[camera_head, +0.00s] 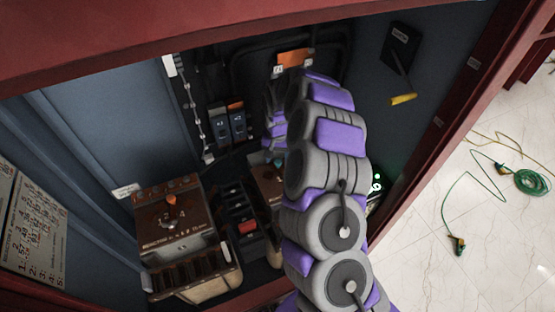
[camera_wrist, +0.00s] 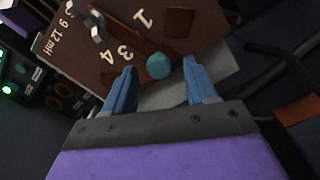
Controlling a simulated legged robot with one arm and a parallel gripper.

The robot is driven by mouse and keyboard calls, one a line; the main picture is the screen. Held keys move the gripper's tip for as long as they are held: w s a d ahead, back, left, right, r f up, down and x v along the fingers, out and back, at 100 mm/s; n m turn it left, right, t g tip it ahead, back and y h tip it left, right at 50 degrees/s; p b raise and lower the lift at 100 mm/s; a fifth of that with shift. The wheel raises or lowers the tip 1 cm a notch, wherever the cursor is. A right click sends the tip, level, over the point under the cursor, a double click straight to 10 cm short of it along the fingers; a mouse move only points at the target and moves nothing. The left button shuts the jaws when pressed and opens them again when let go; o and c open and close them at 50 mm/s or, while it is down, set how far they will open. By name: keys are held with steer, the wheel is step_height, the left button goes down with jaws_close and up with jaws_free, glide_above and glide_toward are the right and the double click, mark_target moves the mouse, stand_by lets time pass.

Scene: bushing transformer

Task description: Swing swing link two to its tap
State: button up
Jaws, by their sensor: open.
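In the wrist view a brown panel (camera_wrist: 180,22) carries the white numbers 1, 3 and 4 and the print "9 12 mH". A dark reddish bar, which looks like a swing link (camera_wrist: 128,38), runs across it from metal fittings to a round teal knob (camera_wrist: 159,66). My gripper (camera_wrist: 160,80) is open, its two blue fingers on either side of the knob, with gaps on both sides. I cannot tell how deep the fingertips reach. In the head view my arm hides most of a brown box (camera_head: 265,185) and the fingers.
A similar brown box (camera_head: 165,225) with an orange-red knob (camera_head: 171,199) stands at the left. A dark unit with a red block (camera_head: 247,226) sits between the boxes. A yellow-handled tool (camera_head: 403,99) hangs on the right wall. The cabinet's red frame (camera_head: 420,150) bounds the opening.

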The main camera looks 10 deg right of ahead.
steer(key=shift+f, duration=0.6)
jaws_close()
stand_by(0.3)
